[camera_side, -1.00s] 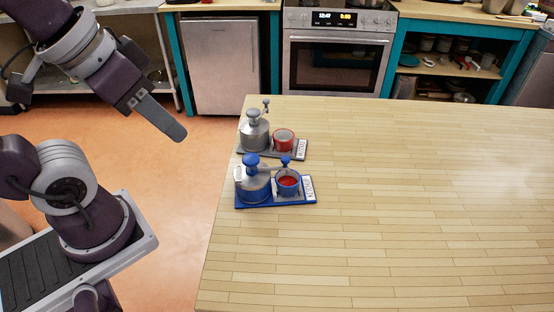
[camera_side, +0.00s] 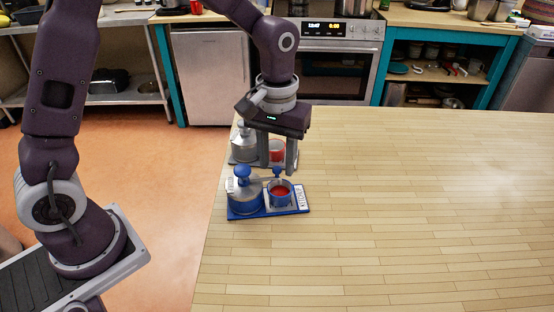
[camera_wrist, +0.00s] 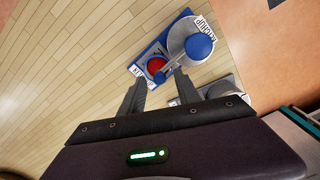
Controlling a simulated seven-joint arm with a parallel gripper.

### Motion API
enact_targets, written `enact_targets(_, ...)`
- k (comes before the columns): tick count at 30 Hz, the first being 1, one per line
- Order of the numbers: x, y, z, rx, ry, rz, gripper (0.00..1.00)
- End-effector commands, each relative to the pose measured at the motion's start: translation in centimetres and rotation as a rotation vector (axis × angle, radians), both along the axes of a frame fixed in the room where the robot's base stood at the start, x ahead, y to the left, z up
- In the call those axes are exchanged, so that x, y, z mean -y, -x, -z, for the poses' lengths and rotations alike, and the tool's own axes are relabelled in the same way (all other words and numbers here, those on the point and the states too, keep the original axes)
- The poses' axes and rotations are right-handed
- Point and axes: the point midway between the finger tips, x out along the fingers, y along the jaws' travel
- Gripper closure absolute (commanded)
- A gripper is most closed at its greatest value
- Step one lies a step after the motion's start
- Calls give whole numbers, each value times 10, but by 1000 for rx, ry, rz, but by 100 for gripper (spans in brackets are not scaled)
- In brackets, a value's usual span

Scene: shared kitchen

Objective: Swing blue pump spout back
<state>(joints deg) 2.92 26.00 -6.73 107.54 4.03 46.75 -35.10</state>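The blue pump (camera_side: 243,196) has a grey metal body and a blue knob; it stands on a blue base (camera_side: 256,215). Its spout (camera_side: 264,179) points right, over a blue cup (camera_side: 279,198) with red contents. In the wrist view the blue pump's knob (camera_wrist: 199,46) is at upper right and the spout's small blue end knob (camera_wrist: 160,77) shows between my fingertips. My gripper (camera_side: 278,169) is open, pointing down by the spout end, one finger on each side as seen. Whether a finger touches the spout cannot be told.
Just behind, a grey pump (camera_side: 243,147) and a red cup (camera_side: 277,148) stand on a grey base, partly hidden by my gripper. Both sets sit near the left edge of the wooden table (camera_side: 400,220). The table to the right is clear.

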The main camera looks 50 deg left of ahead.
Motion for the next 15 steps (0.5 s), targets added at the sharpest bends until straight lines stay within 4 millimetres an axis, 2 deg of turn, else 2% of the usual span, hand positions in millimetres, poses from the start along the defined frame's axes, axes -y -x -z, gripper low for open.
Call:
enact_targets(8,0,0,4,1,0,1,61)
enact_targets(14,0,0,4,1,0,1,98)
enact_targets(15,0,0,4,1,0,1,100)
